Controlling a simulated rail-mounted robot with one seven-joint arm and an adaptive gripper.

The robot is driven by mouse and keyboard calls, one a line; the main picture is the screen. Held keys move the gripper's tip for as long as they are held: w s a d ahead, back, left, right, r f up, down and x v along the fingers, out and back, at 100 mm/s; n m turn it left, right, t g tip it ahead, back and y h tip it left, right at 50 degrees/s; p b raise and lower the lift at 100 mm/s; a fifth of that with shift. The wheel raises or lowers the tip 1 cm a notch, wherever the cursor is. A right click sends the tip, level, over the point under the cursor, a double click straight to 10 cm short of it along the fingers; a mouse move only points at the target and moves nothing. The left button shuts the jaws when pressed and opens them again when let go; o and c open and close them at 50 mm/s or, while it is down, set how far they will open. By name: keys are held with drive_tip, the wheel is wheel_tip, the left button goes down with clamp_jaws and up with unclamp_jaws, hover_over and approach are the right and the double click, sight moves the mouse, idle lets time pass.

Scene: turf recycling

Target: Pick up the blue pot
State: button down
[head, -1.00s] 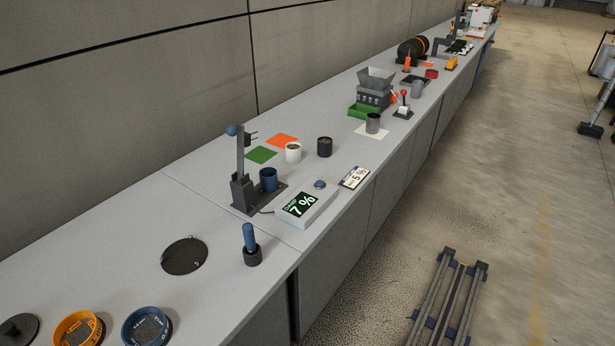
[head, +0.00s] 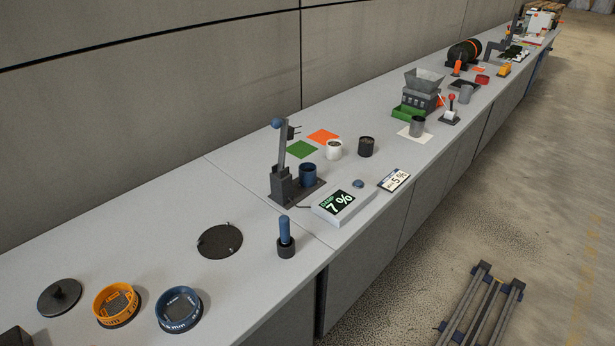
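The blue pot (head: 308,175) is a small dark blue cup. It stands upright on the dark base plate of a lever device (head: 281,184) on the grey bench, just right of the device's upright post. The post's arm with a blue knob (head: 277,123) is raised above and to the left of the pot. Whether the pot holds anything cannot be made out. My gripper is not in view.
A display reading 7 % (head: 344,205) sits in front of the pot. A white pot (head: 334,150) and a black pot (head: 367,147) stand behind it. A blue-handled tool (head: 285,237) stands nearer. Rails (head: 480,305) lie on the floor at right.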

drive_tip(key=shift+c, duration=0.5)
unclamp_jaws()
